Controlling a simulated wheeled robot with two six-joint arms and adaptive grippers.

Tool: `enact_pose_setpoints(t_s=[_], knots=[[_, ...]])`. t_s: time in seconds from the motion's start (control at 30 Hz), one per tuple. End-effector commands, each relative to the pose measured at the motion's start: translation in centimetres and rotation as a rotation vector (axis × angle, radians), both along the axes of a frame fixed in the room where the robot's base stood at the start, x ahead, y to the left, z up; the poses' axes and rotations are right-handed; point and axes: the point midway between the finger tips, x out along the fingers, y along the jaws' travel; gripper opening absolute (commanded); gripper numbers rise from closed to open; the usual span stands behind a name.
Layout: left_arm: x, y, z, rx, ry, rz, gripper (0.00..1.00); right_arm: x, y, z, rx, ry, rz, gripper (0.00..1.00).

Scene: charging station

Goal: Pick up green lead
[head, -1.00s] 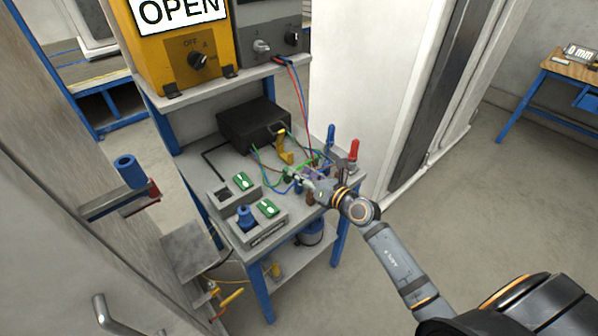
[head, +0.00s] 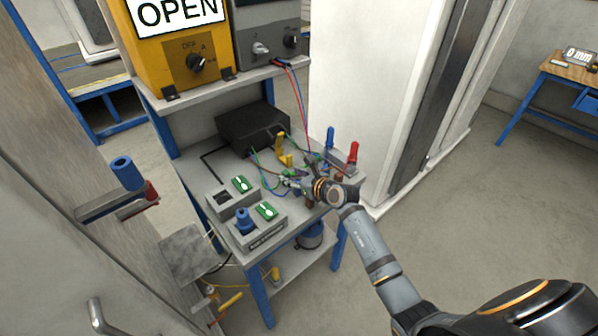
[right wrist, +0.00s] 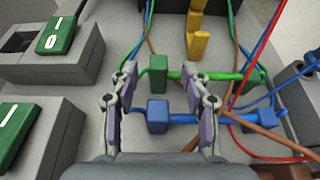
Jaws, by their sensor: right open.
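The green lead has a green plug (right wrist: 160,78) and a green cable with a second green end (right wrist: 252,77) to its right in the right wrist view. It lies among the wires on the grey bench. My right gripper (head: 300,182) is open over the bench; in the right wrist view its fingers (right wrist: 160,85) stand on either side of the green plug, with gaps. A blue plug (right wrist: 158,115) of a blue lead also lies between the fingers, nearer to the palm. In the head view the lead is small and partly hidden by my gripper. My left gripper is not in view.
A black box (head: 252,125) stands behind the wires, with a yellow part (head: 284,152) beside it. Grey switch boxes with green rockers (head: 266,211) are at left. Blue (head: 330,138) and red (head: 353,152) handles stand at the right back. Brown and red wires cross nearby.

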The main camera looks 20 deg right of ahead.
Motion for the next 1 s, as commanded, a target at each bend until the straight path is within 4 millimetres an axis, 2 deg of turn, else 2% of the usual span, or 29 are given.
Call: enact_pose_setpoints(t_s=[0.1,0.2,0.47,0.8,1.0], knots=[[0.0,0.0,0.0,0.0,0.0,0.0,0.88,1.9,0.9,-0.7,0.004,-0.001,-0.002,0.47],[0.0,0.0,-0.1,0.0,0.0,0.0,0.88,2.8,1.2,-1.1,0.003,0.0,-0.001,0.47],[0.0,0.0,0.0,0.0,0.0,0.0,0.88,3.1,1.3,-1.3,0.001,-0.001,0.0,0.47],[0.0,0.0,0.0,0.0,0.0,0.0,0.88,3.1,1.3,-1.2,0.001,-0.001,0.0,0.01],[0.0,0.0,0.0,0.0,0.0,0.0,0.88,3.1,1.3,-1.2,0.001,-0.001,0.0,0.0]])
